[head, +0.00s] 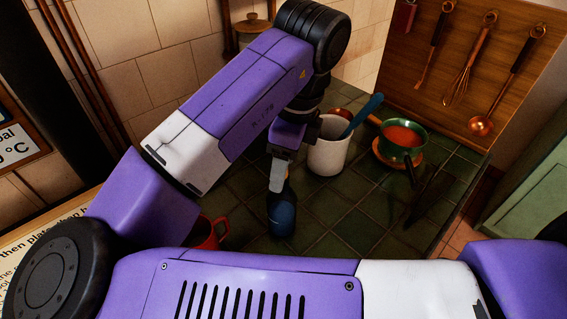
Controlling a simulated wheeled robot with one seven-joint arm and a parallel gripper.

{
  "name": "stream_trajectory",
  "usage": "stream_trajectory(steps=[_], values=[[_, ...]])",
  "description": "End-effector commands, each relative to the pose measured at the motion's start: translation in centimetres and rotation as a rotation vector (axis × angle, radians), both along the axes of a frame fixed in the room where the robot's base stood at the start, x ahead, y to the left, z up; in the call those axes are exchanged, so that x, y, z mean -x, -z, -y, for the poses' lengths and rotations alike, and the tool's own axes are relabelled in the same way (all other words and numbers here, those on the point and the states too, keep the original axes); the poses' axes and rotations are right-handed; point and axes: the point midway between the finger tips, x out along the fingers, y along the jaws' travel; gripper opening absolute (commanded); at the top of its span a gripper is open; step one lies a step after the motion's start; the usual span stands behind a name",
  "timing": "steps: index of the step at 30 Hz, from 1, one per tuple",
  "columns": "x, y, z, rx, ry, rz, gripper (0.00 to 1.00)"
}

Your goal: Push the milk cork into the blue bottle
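A dark blue bottle (281,216) stands upright on the green tiled top. My gripper (278,187) is directly over its upper part, and a pale finger overlaps the bottle's neck in this view. I cannot tell whether the finger touches the bottle. No milk cork can be made out; the bottle's mouth is hidden behind the gripper. The finger opening is too small and overlapped to read, so I cannot tell whether the gripper is open or shut.
A white crock (327,157) with a blue-handled utensil stands just right and behind the bottle. A green pan (401,150) with red contents sits further right. A red mug (206,234) is at the left, partly hidden by my arm. Tiles (350,233) right of the bottle are clear.

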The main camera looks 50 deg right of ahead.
Motion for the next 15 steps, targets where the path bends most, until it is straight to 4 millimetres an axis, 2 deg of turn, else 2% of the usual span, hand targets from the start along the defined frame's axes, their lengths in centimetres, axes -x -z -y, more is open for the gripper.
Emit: stream_trajectory(steps=[15], values=[[0.2,-1.5,0.1,0.000,0.000,0.000,0.60]])
